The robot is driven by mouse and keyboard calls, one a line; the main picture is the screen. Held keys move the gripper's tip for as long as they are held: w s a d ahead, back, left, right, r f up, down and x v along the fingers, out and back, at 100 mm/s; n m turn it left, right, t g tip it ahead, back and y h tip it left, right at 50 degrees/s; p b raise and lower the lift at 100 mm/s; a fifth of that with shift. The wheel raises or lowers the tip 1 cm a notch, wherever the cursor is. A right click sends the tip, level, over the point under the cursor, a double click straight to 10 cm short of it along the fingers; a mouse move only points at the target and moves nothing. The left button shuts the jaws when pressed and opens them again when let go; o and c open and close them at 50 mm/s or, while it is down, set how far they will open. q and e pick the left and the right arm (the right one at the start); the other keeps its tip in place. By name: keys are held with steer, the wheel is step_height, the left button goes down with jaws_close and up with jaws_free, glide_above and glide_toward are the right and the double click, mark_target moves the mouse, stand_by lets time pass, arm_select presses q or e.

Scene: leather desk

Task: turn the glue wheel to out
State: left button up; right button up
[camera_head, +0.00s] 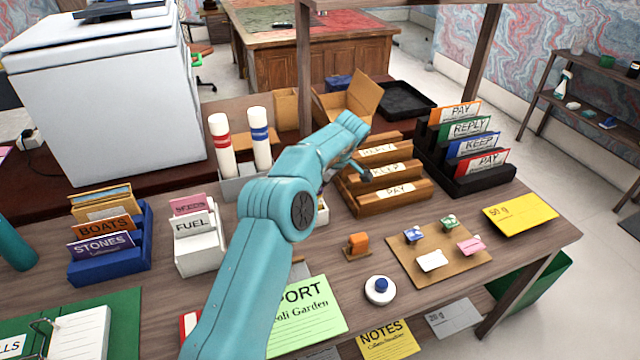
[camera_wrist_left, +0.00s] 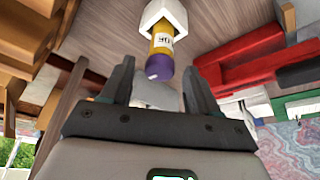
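In the left wrist view a yellow glue stick (camera_wrist_left: 163,42) with a white label shows against a white holder (camera_wrist_left: 163,14). Its purple wheel end (camera_wrist_left: 158,66) points towards my left gripper (camera_wrist_left: 157,78). The fingers are open, one on each side of the purple end in the picture. I cannot tell whether they touch it. A small pale mark shows on the wheel; I cannot read its setting. In the head view my left gripper (camera_head: 346,165) is near the wooden rack, partly hidden by its own arm. The glue stick is hidden there. My right gripper is not in view.
A wooden rack (camera_head: 385,206) with labelled cards stands just right of the gripper. Two capped white tubes (camera_head: 221,145) stand to the left, behind the arm.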

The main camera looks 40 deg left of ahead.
arm_select(q)
steer(key=shift+r, duration=0.1)
steer(key=p+v, duration=0.4)
steer(key=v, duration=1.2)
steer(key=shift+r, duration=0.1)
